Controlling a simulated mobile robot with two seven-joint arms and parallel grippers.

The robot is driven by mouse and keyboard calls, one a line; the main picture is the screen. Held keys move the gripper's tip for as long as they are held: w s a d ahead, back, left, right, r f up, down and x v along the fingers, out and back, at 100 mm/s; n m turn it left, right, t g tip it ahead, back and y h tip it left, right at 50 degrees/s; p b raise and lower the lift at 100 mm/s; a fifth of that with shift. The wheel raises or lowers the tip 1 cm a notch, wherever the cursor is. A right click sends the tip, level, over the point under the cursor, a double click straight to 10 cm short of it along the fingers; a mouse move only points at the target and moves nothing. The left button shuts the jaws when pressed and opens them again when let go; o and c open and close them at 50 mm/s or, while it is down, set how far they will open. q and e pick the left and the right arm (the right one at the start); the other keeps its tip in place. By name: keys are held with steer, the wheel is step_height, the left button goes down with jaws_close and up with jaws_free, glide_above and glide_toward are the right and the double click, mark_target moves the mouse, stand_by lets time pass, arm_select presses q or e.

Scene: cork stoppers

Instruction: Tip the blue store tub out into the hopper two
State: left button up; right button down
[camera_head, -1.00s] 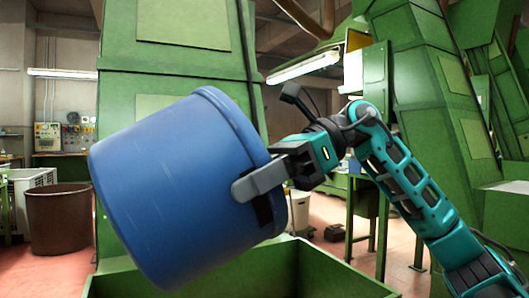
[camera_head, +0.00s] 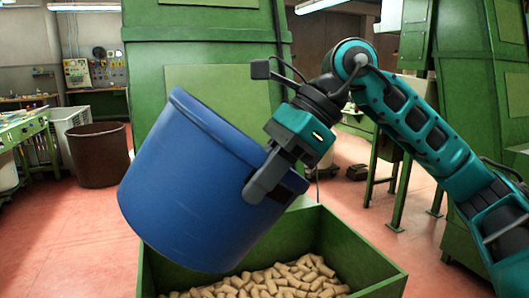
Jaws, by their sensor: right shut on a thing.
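The blue store tub (camera_head: 200,190) hangs tilted in the middle of the head view, its rim sloping down to the right and its base toward the lower left. Its inside is hidden, so I cannot tell what it holds. My right gripper (camera_head: 268,182) is shut on the tub's wall near the low right end of the rim. My left gripper is out of view.
A tall green machine (camera_head: 210,50) rises behind the hopper. A brown bin (camera_head: 100,155) and a white crate (camera_head: 70,130) stand on the floor at left, by a green table (camera_head: 30,125). Red floor (camera_head: 70,225) is clear at lower left.

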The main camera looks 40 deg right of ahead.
steer(key=p, duration=0.1)
steer(key=r+h+p, duration=0.1)
steer(key=p, duration=0.1)
steer(key=shift+a+r, duration=0.25)
steer(key=shift+r, duration=0.05)
steer(key=shift+a+f+h, duration=0.15)
steer(key=shift+f+h, duration=0.05)
steer(key=shift+h, duration=0.3)
steer(key=shift+w+a+r+g+h, duration=0.2)
steer(key=shift+a+r+g+h, duration=0.2)
steer(key=shift+h, duration=0.4)
steer(key=shift+f+h, duration=0.15)
steer(key=shift+h, duration=0.45)
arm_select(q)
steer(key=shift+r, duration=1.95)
arm_select(e)
steer(key=shift+s+d+f+g+h, duration=0.1)
steer(key=shift+d+f+g+h, duration=0.2)
steer(key=shift+h, duration=0.45)
steer(key=shift+d+f+g+h, duration=0.1)
steer(key=shift+f+g+h, duration=0.2)
steer(key=shift+h, duration=0.45)
steer(key=shift+f, duration=0.1)
